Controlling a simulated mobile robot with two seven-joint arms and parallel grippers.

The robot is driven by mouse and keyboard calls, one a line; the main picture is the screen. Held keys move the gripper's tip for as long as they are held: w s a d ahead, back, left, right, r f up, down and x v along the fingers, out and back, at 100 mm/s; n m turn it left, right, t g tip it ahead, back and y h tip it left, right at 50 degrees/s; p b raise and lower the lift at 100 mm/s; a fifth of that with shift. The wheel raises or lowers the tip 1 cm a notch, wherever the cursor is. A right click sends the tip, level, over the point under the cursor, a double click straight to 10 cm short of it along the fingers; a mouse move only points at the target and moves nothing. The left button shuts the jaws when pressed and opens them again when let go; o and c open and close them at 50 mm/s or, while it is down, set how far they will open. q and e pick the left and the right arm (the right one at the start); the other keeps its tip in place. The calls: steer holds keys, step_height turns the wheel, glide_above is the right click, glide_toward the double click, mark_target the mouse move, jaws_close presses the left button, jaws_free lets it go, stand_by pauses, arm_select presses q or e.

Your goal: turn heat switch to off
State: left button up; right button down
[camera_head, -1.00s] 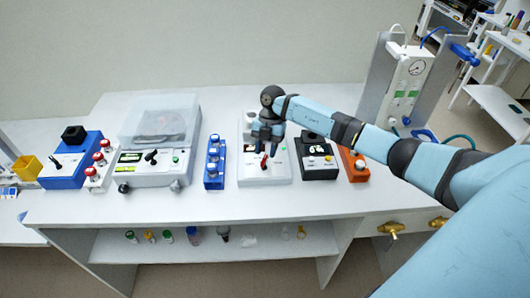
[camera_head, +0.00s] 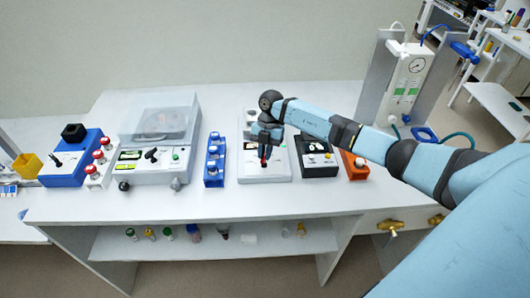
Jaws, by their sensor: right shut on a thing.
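A white instrument (camera_head: 276,174) with a dark display (camera_head: 249,147) stands on the bench near the middle. A red lever (camera_head: 263,162), likely the heat switch, rises from its front panel. My right gripper (camera_head: 264,152) comes down over this instrument from the right and is shut on the red lever. The fingers cover the lever's upper part, and its base is small, so the exact switch position and any labels cannot be read. My left gripper is not in view.
A black-topped instrument (camera_head: 317,159) and an orange box (camera_head: 353,166) stand close on the right. A blue rack (camera_head: 214,165) and a clear-lidded machine (camera_head: 157,162) stand on the left. The bench front (camera_head: 240,199) is clear.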

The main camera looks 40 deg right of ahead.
steer(key=n+b, duration=0.1)
steer(key=n, duration=0.1)
steer(key=n+g+h+b, duration=0.1)
steer(key=shift+w+a+f+n+b, duration=0.1)
steer(key=shift+w+n+b, duration=0.1)
steer(key=shift+n+b, duration=0.2)
steer(key=shift+a+n+g+h+b, duration=0.1)
steer(key=shift+n+g+h+b, duration=0.15)
steer(key=shift+n+h+b, duration=0.6)
steer(key=shift+a+n+g+h+b, duration=0.1)
steer(key=shift+n+g+b, duration=0.25)
steer(key=shift+n, duration=1.1)
steer(key=c, duration=1.2)
jaws_free()
steer(key=shift+o, duration=0.2)
steer(key=shift+r, duration=0.2)
steer(key=b+v, duration=0.2)
steer(key=v, duration=1.1)
steer(key=shift+r, duration=0.35)
